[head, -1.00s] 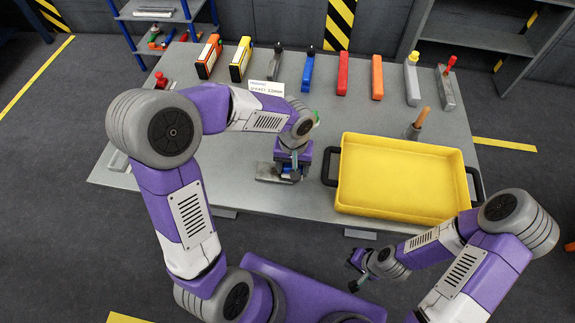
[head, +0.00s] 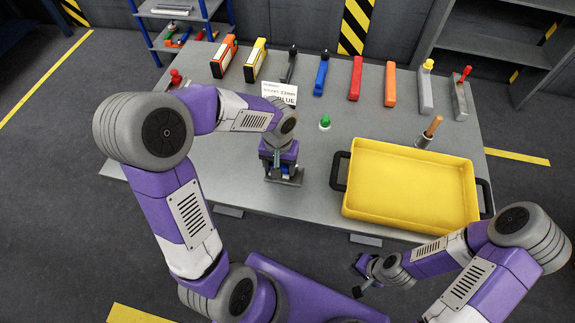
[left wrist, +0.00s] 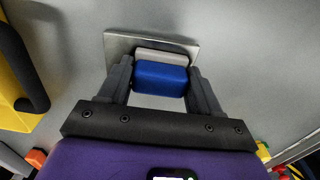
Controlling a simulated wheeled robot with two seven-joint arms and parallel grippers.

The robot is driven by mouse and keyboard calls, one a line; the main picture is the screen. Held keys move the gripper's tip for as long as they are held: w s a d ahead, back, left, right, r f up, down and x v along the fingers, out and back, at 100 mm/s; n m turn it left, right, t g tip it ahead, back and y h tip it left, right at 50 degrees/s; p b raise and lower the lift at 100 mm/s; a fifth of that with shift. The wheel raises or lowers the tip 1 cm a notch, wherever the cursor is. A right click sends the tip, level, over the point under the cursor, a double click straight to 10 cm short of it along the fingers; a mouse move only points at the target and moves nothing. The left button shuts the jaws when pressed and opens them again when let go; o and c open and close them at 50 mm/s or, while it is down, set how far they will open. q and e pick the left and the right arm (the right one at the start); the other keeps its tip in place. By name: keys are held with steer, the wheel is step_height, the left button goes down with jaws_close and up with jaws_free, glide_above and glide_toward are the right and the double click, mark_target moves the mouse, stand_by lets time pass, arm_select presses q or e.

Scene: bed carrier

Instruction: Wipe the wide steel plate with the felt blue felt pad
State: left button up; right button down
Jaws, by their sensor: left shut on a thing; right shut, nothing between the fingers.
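The blue felt pad (left wrist: 160,78), with a grey part along its far side, is between the fingers of my left gripper (left wrist: 160,86). The wide steel plate (left wrist: 122,43) lies flat on the table under and beyond the pad. In the head view my left gripper (head: 281,172) is over the plate's left part, and the plate's right end (head: 298,178) shows beside it. The pad is mostly hidden there. I cannot tell whether the pad touches the plate. My right gripper (head: 364,272) is shut and empty in front of the table, below the yellow tray.
The yellow tray (head: 352,205) with black handles stands right of the plate. A wooden-handled tool (head: 429,132) and a green knob (head: 325,123) stand behind. A white label card (head: 281,92) and a row of coloured tools, including a red one (head: 356,79), are at the back.

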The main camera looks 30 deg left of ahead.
arm_select(q)
steer(key=shift+s+a+f, duration=0.25)
steer(key=shift+a, duration=0.15)
steer(key=shift+r+p, duration=0.45)
steer(key=shift+r, duration=0.05)
step_height(320, 180, up, 5)
steer(key=p, duration=0.4)
steer(key=shift+w+r, duration=0.1)
steer(key=shift+r, duration=0.05)
steer(key=shift+r+p, duration=1.25)
steer(key=shift+r, duration=0.3)
steer(key=shift+f, duration=0.1)
